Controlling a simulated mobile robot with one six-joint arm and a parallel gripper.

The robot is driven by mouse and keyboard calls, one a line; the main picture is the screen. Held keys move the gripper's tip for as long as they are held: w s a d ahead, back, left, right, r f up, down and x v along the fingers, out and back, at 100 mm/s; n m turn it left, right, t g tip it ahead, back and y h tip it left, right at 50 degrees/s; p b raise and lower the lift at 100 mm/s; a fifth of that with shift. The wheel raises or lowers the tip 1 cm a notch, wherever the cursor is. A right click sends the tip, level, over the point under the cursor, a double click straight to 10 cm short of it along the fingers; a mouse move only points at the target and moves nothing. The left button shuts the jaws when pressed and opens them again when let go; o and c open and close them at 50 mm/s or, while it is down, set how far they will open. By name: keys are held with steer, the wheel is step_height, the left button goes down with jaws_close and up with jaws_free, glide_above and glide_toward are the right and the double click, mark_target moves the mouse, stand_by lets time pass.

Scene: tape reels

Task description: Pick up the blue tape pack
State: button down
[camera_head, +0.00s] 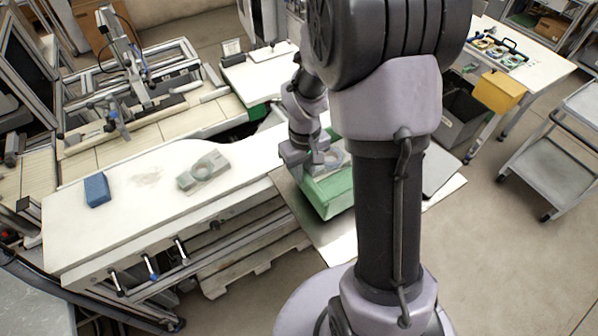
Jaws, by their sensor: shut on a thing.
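A blue block (97,190), which may be the blue tape pack, lies on the left end of the white worktop, well apart from my gripper. My gripper (318,164) is low over the green box (329,194), to the right of the worktop. It appears shut on a pale grey part with a round opening (336,158), at the top of the box. The fingertips are too small to see clearly, and my arm hides part of the box's right side.
A grey part with a ring (203,172) lies mid-worktop (150,225). Framed equipment stands behind. A grey cart (555,150) stands right; floor there is free.

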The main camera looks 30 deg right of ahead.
step_height(320, 180, down, 4)
steer(key=shift+w+r+b, duration=0.1)
steer(key=shift+r+b, duration=0.1)
steer(key=shift+b, duration=0.85)
steer(key=shift+f, duration=0.15)
steer(key=c, duration=1.3)
jaws_free()
steer(key=shift+a, duration=0.1)
